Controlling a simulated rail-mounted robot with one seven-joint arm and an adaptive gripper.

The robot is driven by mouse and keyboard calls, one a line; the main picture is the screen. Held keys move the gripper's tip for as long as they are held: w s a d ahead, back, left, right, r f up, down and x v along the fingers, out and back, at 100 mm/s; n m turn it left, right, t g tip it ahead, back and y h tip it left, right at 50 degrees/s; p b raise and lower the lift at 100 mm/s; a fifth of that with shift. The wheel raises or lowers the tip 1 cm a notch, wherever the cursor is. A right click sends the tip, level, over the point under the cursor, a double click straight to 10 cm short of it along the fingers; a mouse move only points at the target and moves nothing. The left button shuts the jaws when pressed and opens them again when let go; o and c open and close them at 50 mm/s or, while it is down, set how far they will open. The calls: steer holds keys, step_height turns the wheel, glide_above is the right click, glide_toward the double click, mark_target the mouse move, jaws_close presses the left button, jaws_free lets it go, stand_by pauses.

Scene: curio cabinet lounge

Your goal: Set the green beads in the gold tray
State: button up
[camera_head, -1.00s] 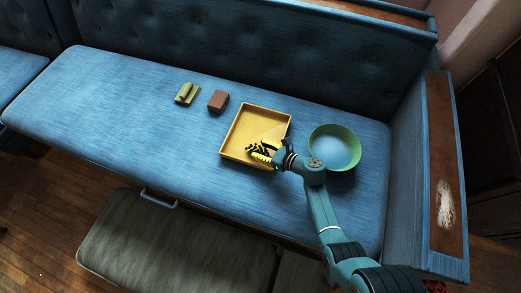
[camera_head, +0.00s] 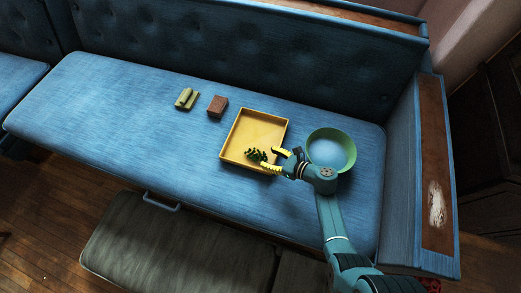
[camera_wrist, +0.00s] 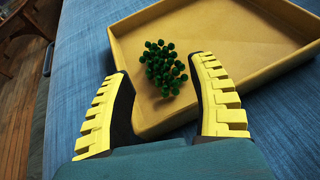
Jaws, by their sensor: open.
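The green beads (camera_head: 256,155) lie in a small heap inside the gold tray (camera_head: 262,128), near its front edge. In the wrist view the beads (camera_wrist: 164,67) rest on the floor of the tray (camera_wrist: 232,38), close to the near wall. My gripper (camera_head: 271,160) is open at the front right edge of the tray. Its two yellow-padded fingers (camera_wrist: 163,105) are spread wide with nothing between them, and the beads lie beyond the fingertips, apart from them.
A green bowl (camera_head: 346,137) with a pale blue inside stands right of the tray. A brown block (camera_head: 217,106) and an olive-coloured piece (camera_head: 186,98) lie to the upper left. The blue bench seat (camera_head: 110,105) is clear at left.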

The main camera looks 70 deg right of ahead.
steer(key=p+v, duration=0.2)
steer(key=v, duration=0.4)
steer(key=shift+r, duration=0.15)
steer(key=shift+s+a, duration=0.1)
steer(key=shift+s, duration=0.3)
steer(key=w+d+r+m+t+h, duration=0.1)
steer(key=w+d+r+m+h, duration=0.2)
steer(key=r, duration=0.4)
steer(key=w+d+r+t+h, duration=0.1)
steer(key=w+d+r, duration=0.2)
steer(key=d+r, duration=0.3)
steer(key=w+a+r+m+t+h, duration=0.1)
steer(key=w+r+m+h, duration=0.35)
steer(key=r, duration=0.95)
steer(key=w+a+r+m+t+h, duration=0.2)
steer(key=w+r+m, duration=0.4)
steer(key=r, duration=0.8)
steer(key=w+a+r+m, duration=0.3)
steer(key=a+r+m, duration=0.8)
steer(key=r+m, duration=0.3)
steer(key=w+a+r+m+t+y, duration=0.1)
steer(key=a+r+m+t+y, duration=0.1)
steer(key=a+y, duration=0.5)
steer(key=w+a+r+m+t+y, duration=0.1)
steer(key=a+y, duration=0.6)
steer(key=a, duration=1.1)
step_height(320, 180, up, 3)
steer(key=shift+w+a+f+m+t, duration=0.1)
steer(key=shift+w+a+m+t, duration=0.15)
steer(key=shift+m+t, duration=0.6)
